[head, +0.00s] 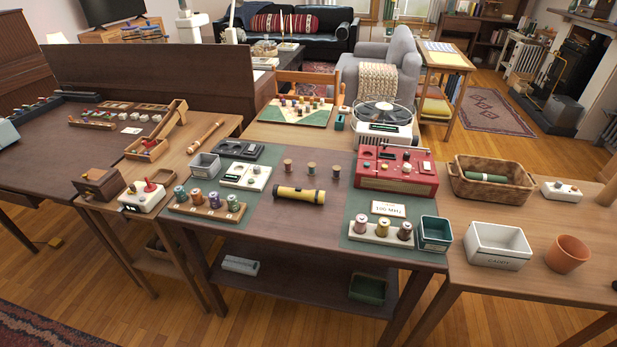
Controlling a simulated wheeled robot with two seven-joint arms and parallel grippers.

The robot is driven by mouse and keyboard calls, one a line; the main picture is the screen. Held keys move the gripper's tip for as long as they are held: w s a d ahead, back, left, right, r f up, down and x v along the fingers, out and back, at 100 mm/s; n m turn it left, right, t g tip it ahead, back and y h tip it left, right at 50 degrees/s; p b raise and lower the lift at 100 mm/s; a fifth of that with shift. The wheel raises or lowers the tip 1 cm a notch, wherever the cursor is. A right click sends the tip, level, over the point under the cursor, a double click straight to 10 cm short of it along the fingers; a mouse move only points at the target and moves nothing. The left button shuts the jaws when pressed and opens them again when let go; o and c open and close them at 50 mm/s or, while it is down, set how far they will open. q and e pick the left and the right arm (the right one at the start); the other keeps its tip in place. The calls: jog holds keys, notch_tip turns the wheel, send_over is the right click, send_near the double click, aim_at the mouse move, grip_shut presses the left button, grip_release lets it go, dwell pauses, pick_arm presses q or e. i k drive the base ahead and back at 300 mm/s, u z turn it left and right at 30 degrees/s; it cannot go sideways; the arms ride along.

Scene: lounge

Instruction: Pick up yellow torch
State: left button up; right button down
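The yellow torch (299,194) lies on its side near the front middle of the dark central table (300,235). It has a yellow barrel with dark parts, and its long axis runs roughly left to right. Nothing covers it. Three thread spools (311,170) stand in a row just behind it. Neither of my grippers can be made out in the head view.
Left of the torch are a spool rack (207,208), a grey bin (205,165) and a cream device (246,177). To its right are a red radio (397,174), a second spool rack (380,236) and a green bin (434,234). The table strip before the torch is clear.

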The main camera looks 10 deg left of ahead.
aim_at(316, 197)
jog(key=u, duration=0.05)
jog(key=k, duration=0.5)
jog(key=z, duration=2)
jog(key=i, duration=1.05)
jog(key=u, duration=1.95)
